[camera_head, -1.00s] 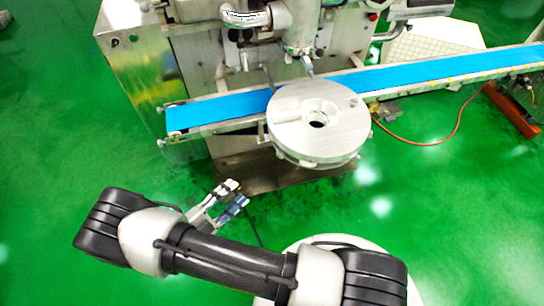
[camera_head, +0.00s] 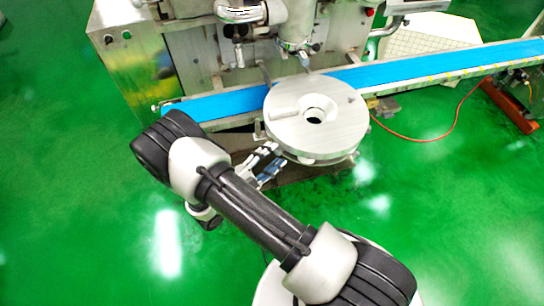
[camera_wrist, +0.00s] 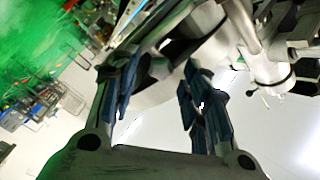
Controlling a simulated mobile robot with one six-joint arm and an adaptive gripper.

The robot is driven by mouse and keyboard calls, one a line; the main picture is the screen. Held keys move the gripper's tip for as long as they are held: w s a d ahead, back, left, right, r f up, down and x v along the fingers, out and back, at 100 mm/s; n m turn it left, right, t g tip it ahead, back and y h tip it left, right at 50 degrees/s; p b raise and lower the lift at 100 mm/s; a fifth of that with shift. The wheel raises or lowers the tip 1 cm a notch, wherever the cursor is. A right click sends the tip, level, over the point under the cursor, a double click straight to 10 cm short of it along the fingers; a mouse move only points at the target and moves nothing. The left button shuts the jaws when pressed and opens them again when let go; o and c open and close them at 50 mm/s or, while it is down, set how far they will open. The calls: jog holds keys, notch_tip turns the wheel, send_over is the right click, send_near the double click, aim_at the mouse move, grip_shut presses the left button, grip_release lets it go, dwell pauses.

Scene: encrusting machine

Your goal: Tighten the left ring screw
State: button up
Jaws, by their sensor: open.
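The encrusting machine's round metal disc (camera_head: 318,135), with a hole near its middle, stands in front of the blue belt. I cannot make out the left ring screw for certain in either view. My gripper (camera_head: 268,164) is just below the disc's left front edge in the head view, partly behind my arm. In the wrist view my gripper (camera_wrist: 160,92) shows its two dark fingers spread apart with nothing held between them. Grey metal parts of the machine are beyond the fingers, and a nozzle-like part (camera_wrist: 268,68) is at upper right.
The blue conveyor belt (camera_head: 410,73) runs behind the disc and off to the right. A steel cabinet (camera_head: 130,65) stands at upper left. A red hose (camera_head: 440,134) lies on the right. The green floor at left and lower right is clear.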

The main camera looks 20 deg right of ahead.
jog(key=shift+d, duration=0.15)
grip_shut()
dwell(0.5)
